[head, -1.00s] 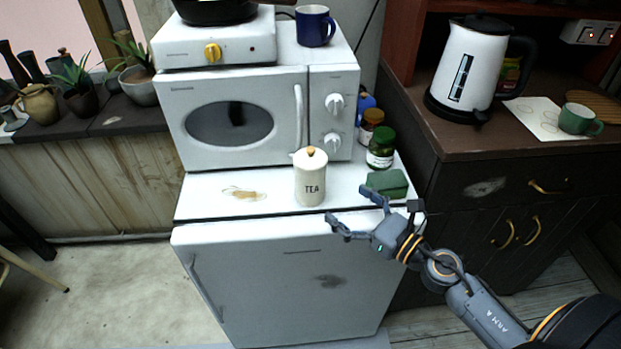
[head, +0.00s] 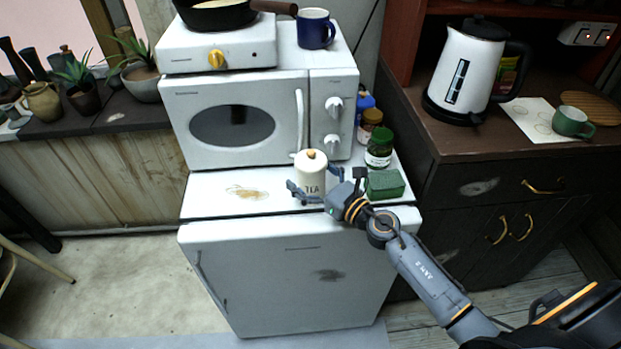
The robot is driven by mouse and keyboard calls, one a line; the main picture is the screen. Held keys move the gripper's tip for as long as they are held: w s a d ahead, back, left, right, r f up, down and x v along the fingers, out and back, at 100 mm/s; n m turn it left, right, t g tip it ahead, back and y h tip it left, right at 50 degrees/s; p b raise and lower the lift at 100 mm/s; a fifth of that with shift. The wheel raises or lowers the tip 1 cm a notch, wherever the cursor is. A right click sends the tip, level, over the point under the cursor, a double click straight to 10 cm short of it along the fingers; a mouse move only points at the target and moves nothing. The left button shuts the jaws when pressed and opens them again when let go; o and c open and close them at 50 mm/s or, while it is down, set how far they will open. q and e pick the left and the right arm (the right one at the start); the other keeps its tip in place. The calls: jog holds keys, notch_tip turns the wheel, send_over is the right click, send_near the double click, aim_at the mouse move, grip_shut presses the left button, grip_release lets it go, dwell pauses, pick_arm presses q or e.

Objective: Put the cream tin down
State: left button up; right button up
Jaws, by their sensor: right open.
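The cream tin (head: 311,172), lettered TEA and topped with a wooden knob, stands upright on the white fridge top (head: 215,200) in front of the microwave. My right gripper (head: 314,184) is open, with one finger on the left of the tin and the other on its right. The gripper's palm hides part of the tin's lower right side. I cannot tell whether the fingers touch it. My left gripper is not in view.
A green box (head: 385,184) sits just right of the gripper, with a green-lidded jar (head: 379,149) and a brown-lidded jar (head: 370,122) behind it. The microwave (head: 235,122) stands close behind the tin. The fridge top left of the tin is clear apart from a brown stain.

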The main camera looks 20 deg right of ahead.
jog(key=shift+r, duration=0.1)
jog(key=c, duration=1.4)
